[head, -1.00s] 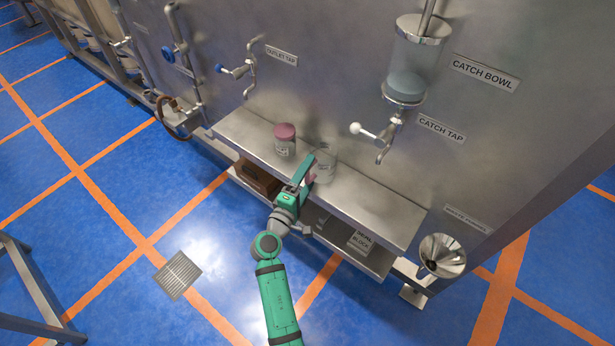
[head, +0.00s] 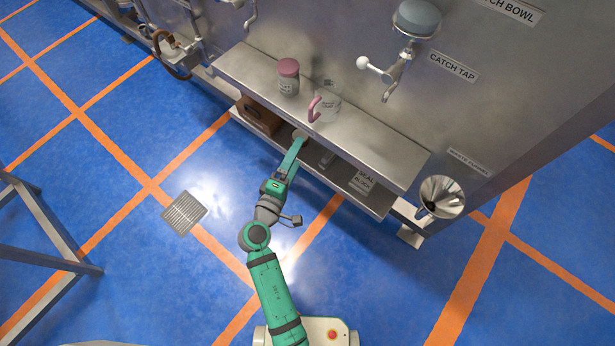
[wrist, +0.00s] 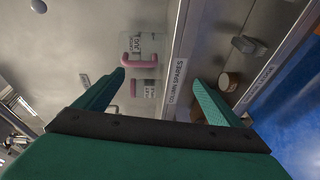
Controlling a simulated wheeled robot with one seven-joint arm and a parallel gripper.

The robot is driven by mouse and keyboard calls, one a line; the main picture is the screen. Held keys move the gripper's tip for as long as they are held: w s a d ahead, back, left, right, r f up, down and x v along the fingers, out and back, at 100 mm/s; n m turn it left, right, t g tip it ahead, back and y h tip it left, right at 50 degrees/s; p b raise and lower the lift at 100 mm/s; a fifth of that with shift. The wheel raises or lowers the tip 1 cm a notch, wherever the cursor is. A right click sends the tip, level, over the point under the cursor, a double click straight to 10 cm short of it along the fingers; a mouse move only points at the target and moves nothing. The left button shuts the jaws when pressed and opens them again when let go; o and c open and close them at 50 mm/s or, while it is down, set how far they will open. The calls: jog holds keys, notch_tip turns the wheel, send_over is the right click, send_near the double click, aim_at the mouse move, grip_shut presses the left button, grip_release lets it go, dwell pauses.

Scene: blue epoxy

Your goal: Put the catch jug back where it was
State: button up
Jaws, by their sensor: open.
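The catch jug (head: 328,106) is clear with a pink handle and stands upright on the upper steel shelf (head: 375,142), right of a pink-lidded jar (head: 288,77). My gripper (head: 297,143) is open and empty, in front of the shelf edge and apart from the jug. In the wrist view my gripper (wrist: 158,77) shows its two green fingers spread, with the shelf edge label between them.
A lower shelf holds a brown box (head: 257,115) and a block labelled seal block (head: 365,181). The catch tap (head: 395,75) juts from the steel wall above right of the jug. A funnel (head: 440,196) is at the right. Blue floor before the shelves is mostly clear.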

jog(key=s+d+f+m+g+y, duration=0.1)
jog(key=s+f+m+y, duration=0.2)
jog(key=s, duration=0.6)
jog(key=s+d+f+m+g+y, duration=0.1)
jog(key=s+f+y, duration=0.25)
jog(key=s, duration=0.65)
jog(key=s+d+r+m+t, duration=0.1)
jog(key=s+d+r+m, duration=0.2)
jog(key=s+r+m, duration=0.6)
jog(key=s+r, duration=0.2)
jog(key=s, duration=0.2)
jog(key=shift+s+d+r+t+h, duration=0.25)
jog(key=shift+d+t+h, duration=0.05)
jog(key=shift+h, duration=0.05)
